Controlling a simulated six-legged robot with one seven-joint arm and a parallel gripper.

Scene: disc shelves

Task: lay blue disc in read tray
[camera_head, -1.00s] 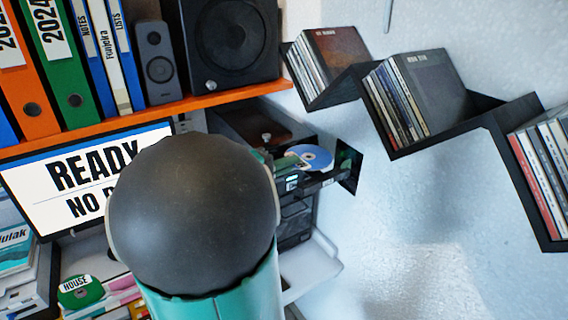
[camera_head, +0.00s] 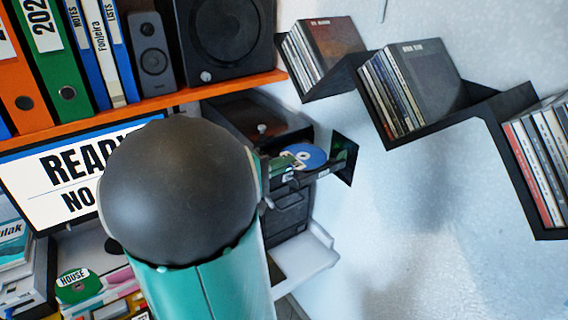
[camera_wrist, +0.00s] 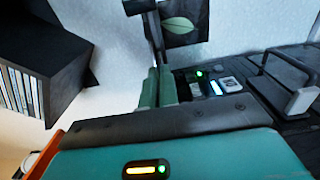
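The blue disc (camera_head: 304,156) lies face up on the extended tray (camera_head: 300,181) of the dark drive unit, label side showing, with a pale centre. I cannot tell whether it is fully seated. My gripper is mostly hidden behind my arm in the head view; a green finger edge shows just left of the disc. In the wrist view the two green fingers of my gripper (camera_wrist: 157,87) stand close together, beside the dark drive front with its small lit green and blue lights. The disc is not clear there, and whether the fingers are apart or closed is uncertain.
A dark panel (camera_head: 344,158) with a green mark stands right of the tray. Stepped black shelves (camera_head: 445,118) with disc cases hang on the right wall. A screen (camera_head: 75,175) reads "READ…" and "NO". A speaker (camera_head: 225,40) and binders stand on the orange shelf (camera_head: 150,108).

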